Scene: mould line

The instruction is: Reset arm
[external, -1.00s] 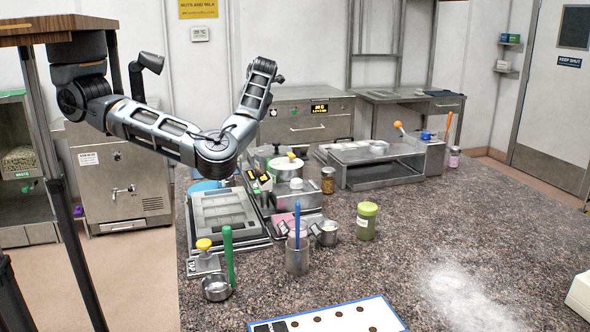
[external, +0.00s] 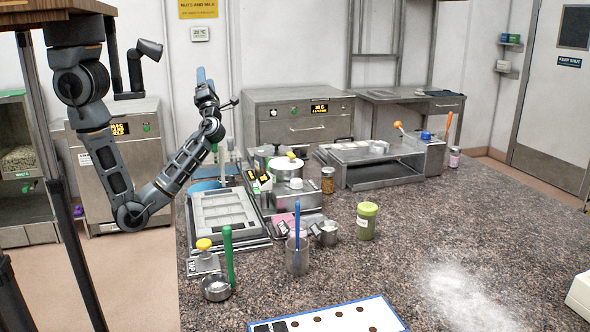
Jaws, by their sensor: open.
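My gripper (external: 208,92) is in the upper left of the external view, at the end of my raised forearm. It is small in the picture, open, and holds nothing that I can see. It is in front of the pale wall, above the far left of the speckled counter (external: 420,220). My arm hangs from its mount at the upper left, bends low at the elbow and rises to the right toward the wrist. The mould tray (external: 222,236) lies on the counter below and right of the wrist.
A green-handled tool (external: 228,258), a clear cup (external: 298,262) with a blue-handled tool and a green jar (external: 367,222) stand on the counter. A steel stand (external: 385,178) is at the back. White powder (external: 465,295) covers the front right. The middle right is clear.

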